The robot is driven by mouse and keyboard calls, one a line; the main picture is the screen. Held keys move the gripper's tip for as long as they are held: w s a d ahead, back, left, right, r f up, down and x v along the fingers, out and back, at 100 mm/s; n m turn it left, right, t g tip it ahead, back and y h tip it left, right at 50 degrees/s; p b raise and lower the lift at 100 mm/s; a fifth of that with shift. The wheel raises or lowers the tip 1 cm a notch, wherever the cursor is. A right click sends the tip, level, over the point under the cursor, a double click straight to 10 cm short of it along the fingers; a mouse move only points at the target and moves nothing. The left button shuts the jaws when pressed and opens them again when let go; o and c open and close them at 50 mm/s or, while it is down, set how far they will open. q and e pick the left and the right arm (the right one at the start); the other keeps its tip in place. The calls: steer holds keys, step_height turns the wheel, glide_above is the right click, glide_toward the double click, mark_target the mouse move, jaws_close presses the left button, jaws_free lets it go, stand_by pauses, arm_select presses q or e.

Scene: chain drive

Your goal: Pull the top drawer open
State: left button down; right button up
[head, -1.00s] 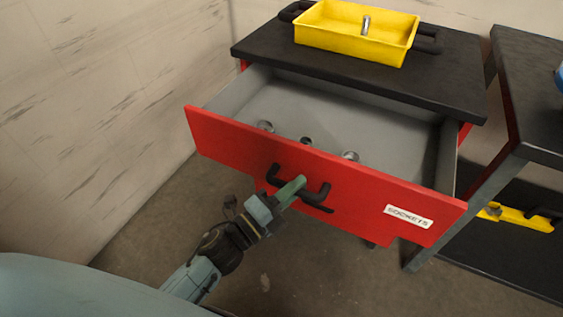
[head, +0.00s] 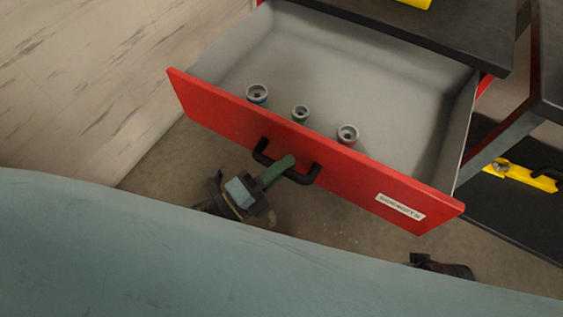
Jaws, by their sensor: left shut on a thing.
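The red top drawer (head: 225,112) with a "SOCKETS" label (head: 400,207) stands well open, its grey inside in view. Three sockets (head: 300,113) stand in it near the front panel. My left gripper (head: 280,170) is shut on the black drawer handle (head: 302,179), at about the middle of the bar. The fingertips partly hide the bar. A dark part at the lower right (head: 440,267) may belong to my right arm; its gripper cannot be made out.
The black cabinet top (head: 440,32) is above the drawer, with a corner of the yellow tray (head: 415,2) on it. A dark bench (head: 548,60) with a yellow tool (head: 520,175) below is at right. My pale blue body fills the bottom.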

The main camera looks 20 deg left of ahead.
arm_select(q)
steer(key=c, duration=1.3)
jaws_free()
steer(key=shift+s, duration=0.1)
steer(key=shift+s+a+f, duration=0.1)
steer(key=shift+s+a, duration=0.15)
steer(key=p+v, duration=0.1)
steer(key=v, duration=1.1)
steer(key=shift+s+a, duration=0.2)
arm_select(e)
steer(key=shift+d+f, duration=0.35)
steer(key=shift+f, duration=0.25)
steer(key=shift+d+f, duration=0.3)
steer(key=shift+f, duration=0.3)
steer(key=shift+s, duration=0.15)
